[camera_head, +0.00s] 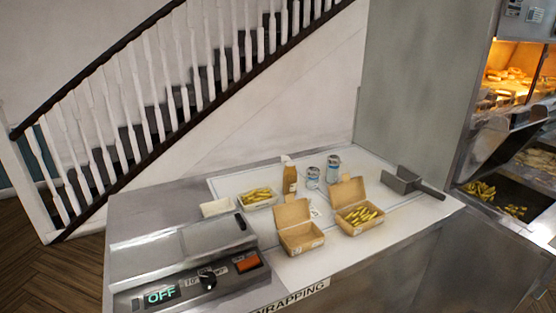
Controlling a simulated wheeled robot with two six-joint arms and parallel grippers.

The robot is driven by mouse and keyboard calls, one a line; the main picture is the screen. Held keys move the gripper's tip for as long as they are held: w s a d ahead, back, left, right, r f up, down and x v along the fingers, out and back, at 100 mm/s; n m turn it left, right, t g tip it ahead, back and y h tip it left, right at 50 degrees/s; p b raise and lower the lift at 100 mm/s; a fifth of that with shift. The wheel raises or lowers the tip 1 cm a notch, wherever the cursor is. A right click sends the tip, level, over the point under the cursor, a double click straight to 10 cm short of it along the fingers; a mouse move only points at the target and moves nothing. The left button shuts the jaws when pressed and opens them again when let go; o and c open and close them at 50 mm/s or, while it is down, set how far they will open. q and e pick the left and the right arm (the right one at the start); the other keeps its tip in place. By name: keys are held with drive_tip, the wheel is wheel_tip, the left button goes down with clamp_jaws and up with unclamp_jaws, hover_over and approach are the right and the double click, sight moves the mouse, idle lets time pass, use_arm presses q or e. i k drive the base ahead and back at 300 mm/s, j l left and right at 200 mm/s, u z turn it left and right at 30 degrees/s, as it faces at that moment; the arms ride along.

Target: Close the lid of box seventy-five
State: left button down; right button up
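Two brown cardboard boxes stand on the white wrapping counter in the head view, both with their lids raised. The left box (301,241) looks empty, with a small pale label on its front. The right box (362,229) holds fries (358,214) and has its lid (348,192) standing up at the back. The labels are too small to read, so I cannot tell which box is number seventy-five. Neither of my grippers is in view.
A pale tray of fries (273,204), a sauce bottle (290,181) and two cans (333,168) stand behind the boxes. A dark scoop (405,181) lies right. A wrapping machine (190,265) reading OFF fills the left. A fryer cabinet is far right.

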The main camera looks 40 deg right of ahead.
sight(346, 192)
drive_tip(key=l+u, duration=0.2)
drive_tip(key=l, duration=0.2)
drive_tip(key=l+u, duration=0.2)
drive_tip(key=l, duration=0.2)
drive_tip(key=k+l+u, duration=0.2)
drive_tip(key=l, duration=0.2)
drive_tip(key=l+u, duration=0.25)
drive_tip(key=l, duration=0.15)
drive_tip(key=k+l+u, duration=0.2)
drive_tip(key=l, duration=0.15)
drive_tip(key=l+u, duration=0.2)
drive_tip(key=l, duration=0.2)
